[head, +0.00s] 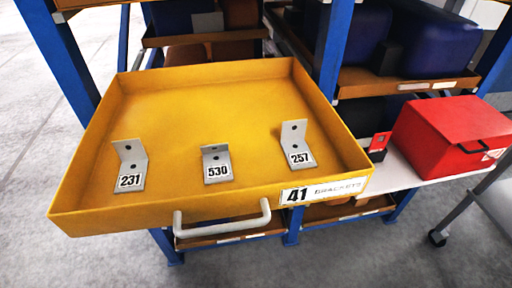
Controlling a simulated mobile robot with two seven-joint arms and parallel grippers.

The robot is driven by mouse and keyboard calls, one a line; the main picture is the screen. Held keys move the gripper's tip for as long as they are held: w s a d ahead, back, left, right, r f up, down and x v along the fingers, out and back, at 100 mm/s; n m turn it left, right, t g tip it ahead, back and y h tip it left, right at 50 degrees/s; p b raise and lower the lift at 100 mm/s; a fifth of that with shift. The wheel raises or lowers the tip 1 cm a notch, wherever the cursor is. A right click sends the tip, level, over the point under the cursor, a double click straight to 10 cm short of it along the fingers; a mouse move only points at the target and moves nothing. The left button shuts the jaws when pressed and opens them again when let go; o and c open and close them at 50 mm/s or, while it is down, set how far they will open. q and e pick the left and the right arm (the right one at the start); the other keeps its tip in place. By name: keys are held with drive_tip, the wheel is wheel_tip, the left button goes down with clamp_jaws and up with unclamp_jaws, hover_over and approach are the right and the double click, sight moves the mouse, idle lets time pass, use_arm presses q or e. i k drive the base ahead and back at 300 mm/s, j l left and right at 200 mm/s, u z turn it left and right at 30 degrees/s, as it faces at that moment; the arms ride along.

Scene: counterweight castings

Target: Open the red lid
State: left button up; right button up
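The red lid (465,118) is the top of a red box at the right of the head view. The lid looks closed. A dark handle (471,147) sits on the box's front, beside a white label (493,155) that is too small to read. The box stands on a pale shelf surface. Neither of my grippers shows in the head view.
A yellow drawer (215,217) marked 41 sticks out, with brackets 231 (130,166), 530 (216,164) and 257 (295,145) inside. Blue rack posts (335,45) stand behind it. A grey-framed cart (470,200) stands at lower right. Open floor lies left.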

sight(466, 119)
drive_tip(key=z, duration=1.5)
